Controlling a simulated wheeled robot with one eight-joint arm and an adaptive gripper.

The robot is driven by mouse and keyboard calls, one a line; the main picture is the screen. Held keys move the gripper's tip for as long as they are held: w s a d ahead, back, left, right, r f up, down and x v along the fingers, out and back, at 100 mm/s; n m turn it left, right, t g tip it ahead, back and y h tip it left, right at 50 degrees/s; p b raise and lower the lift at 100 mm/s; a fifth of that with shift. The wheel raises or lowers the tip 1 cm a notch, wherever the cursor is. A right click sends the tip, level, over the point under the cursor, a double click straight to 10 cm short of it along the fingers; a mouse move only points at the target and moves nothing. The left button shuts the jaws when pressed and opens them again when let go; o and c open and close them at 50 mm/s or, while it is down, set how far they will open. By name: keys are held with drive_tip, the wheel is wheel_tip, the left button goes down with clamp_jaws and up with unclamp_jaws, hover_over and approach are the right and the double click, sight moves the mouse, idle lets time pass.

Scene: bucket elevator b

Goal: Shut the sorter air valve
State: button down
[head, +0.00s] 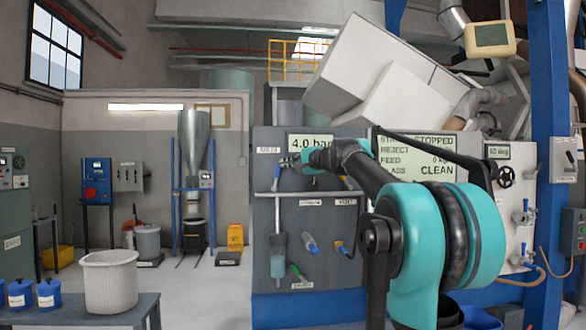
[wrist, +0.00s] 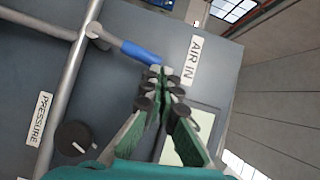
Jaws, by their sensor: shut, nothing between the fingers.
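A valve with a blue lever handle (wrist: 140,52) sits on the grey pipe (wrist: 72,85) beside the AIR IN label (wrist: 195,60) in the wrist view. The lever points across the upright pipe, roughly in line with the side pipe (wrist: 38,22). My gripper (wrist: 163,73) is shut and empty. Its fingertips are at the free end of the lever; I cannot tell whether they touch it. In the head view my gripper (head: 286,161) is at the upper left of the grey panel (head: 325,265), near the AIR IN label (head: 268,149).
A 4.0 bar display (head: 310,142) is just above my gripper. A black knob (wrist: 73,138) sits by the PRESSURE label (wrist: 40,118). Lower on the panel are blue (head: 310,243) and green (head: 297,271) handles. A table with a white basket (head: 109,282) stands left; open floor lies between.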

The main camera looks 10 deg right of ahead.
drive_tip(key=shift+a+r+n+g+h, duration=0.1)
drive_tip(key=shift+a+n+g+h, duration=0.15)
drive_tip(key=shift+a+n+h, duration=0.65)
drive_tip(key=shift+a+r+n+g+y, duration=0.1)
drive_tip(key=shift+a+n+g, duration=0.3)
drive_tip(key=shift+a, duration=1.15)
drive_tip(key=shift+a+n+g+h, duration=0.15)
drive_tip(key=shift+a+n+h, duration=0.45)
drive_tip(key=shift+a, duration=0.6)
